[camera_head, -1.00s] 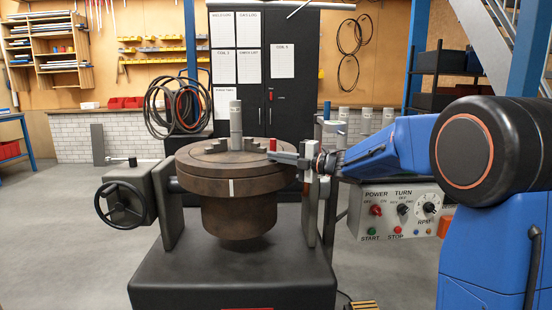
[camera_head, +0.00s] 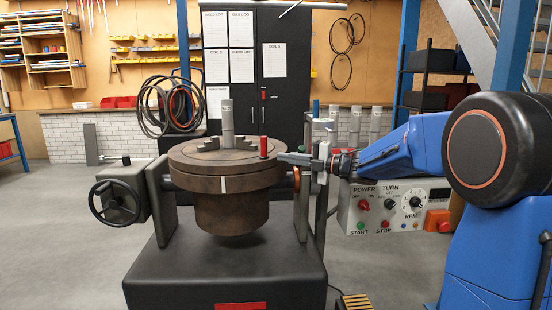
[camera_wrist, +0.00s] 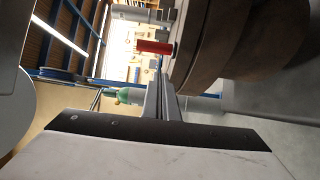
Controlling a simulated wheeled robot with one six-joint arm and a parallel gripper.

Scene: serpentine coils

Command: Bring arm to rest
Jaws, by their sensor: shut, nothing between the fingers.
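My gripper (camera_head: 284,157) reaches in from the right at the right rim of the round brown turntable (camera_head: 205,181). Its fingers are shut with nothing between them, and they also show close together in the wrist view (camera_wrist: 165,92). A small red cylinder (camera_head: 264,147) stands upright on the turntable's right edge, just left of the fingertips. In the wrist view the red cylinder (camera_wrist: 155,46) lies beyond the fingertips, apart from them. A grey upright cylinder (camera_head: 227,120) stands at the turntable's middle among dark jaws. My blue forearm is level behind the gripper.
A handwheel (camera_head: 117,203) is on the turntable stand's left. A control box (camera_head: 395,207) with knobs and buttons stands below my forearm. Grey cylinders (camera_head: 355,122) stand in a row behind the arm. A black cabinet (camera_head: 275,95) is at the back. The floor at left is clear.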

